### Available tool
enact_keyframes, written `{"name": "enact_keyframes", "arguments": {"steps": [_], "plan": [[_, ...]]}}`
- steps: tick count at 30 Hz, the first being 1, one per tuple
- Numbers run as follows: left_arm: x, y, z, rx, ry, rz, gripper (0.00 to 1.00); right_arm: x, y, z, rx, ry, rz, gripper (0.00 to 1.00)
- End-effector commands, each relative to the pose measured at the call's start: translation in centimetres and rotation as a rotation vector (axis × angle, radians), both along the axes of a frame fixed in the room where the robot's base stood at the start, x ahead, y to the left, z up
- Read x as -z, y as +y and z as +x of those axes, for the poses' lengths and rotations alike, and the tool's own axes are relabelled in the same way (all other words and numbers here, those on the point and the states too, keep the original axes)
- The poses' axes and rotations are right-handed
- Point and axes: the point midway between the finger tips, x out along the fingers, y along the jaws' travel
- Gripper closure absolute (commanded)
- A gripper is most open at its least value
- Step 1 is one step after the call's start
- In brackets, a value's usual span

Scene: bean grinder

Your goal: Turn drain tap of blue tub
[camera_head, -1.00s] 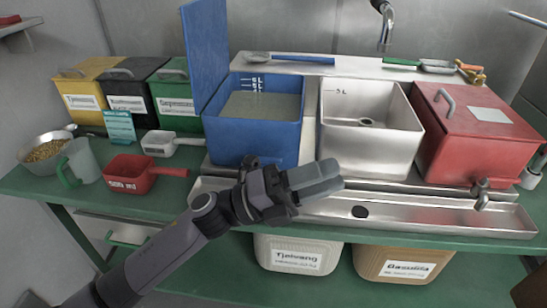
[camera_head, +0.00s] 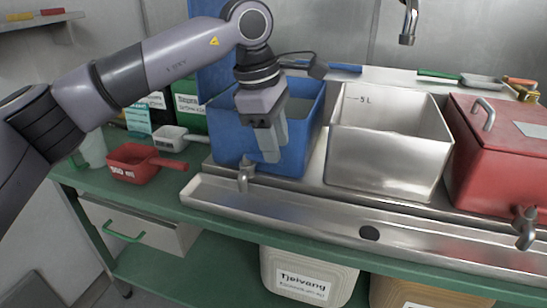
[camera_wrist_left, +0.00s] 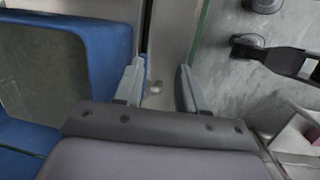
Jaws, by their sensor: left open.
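The blue tub (camera_head: 229,140) stands on the steel ledge and holds greyish liquid, with its blue lid raised behind. Its drain tap (camera_head: 244,176) is a small metal spout low on the front, over the steel trough (camera_head: 330,222). My left gripper (camera_head: 271,152) points down in front of the tub, just right of and above the tap in the head view. In the left wrist view its two fingers (camera_wrist_left: 160,82) are apart, with a small blurred metal piece, likely the tap, between them. Contact cannot be told. My right gripper is not in view.
A steel tub (camera_head: 385,150) and a red lidded tub (camera_head: 495,165) with its own tap (camera_head: 525,228) stand to the right. A red scoop (camera_head: 135,164) and a white scoop (camera_head: 172,138) lie on the green bench at left. The trough front is clear.

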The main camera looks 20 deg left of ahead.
Motion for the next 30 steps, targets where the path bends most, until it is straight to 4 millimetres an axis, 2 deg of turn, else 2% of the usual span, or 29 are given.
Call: {"name": "enact_keyframes", "arguments": {"steps": [1,3,8,21,30], "plan": [[-0.8,1.4,0.5,-0.014,-0.031,0.056,0.6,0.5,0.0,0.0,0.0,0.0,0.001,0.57],[-1.7,2.9,0.8,-0.031,-0.056,0.114,0.6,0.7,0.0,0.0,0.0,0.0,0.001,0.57],[-2.5,4.4,1.1,-0.047,-0.077,0.173,0.6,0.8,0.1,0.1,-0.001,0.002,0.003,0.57],[3.3,4.3,2.2,-0.046,-0.076,0.171,0.6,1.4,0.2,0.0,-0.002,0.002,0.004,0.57],[4.2,4.3,2.4,-0.046,-0.078,0.17,0.6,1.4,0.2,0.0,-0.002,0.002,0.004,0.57]]}}
